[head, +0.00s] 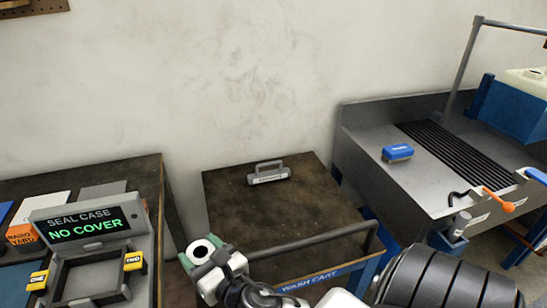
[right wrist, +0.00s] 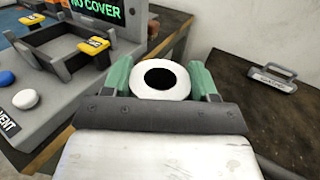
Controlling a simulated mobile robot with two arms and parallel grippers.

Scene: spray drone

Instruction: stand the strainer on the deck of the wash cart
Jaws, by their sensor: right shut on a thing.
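My right gripper (head: 201,251) (right wrist: 162,80) has green fingers shut on a white round piece with a dark round opening, which I take to be the strainer (head: 200,252) (right wrist: 140,88). Its lower part is hidden by the gripper in the right wrist view. The wash cart (head: 312,279) has a dark brown deck (head: 290,215), also in the right wrist view (right wrist: 240,108), and a grey front rail. In the head view the gripper and strainer show at the front left corner of the cart, by the gap to the left bench. My left gripper is in neither view.
A grey handled block (head: 268,174) (right wrist: 267,77) sits at the back of the deck; the rest of the deck is clear. The seal case (head: 93,245) stands on the left bench, its screen reading "NO COVER". A grey sink bench (head: 433,185) with a blue block stands right.

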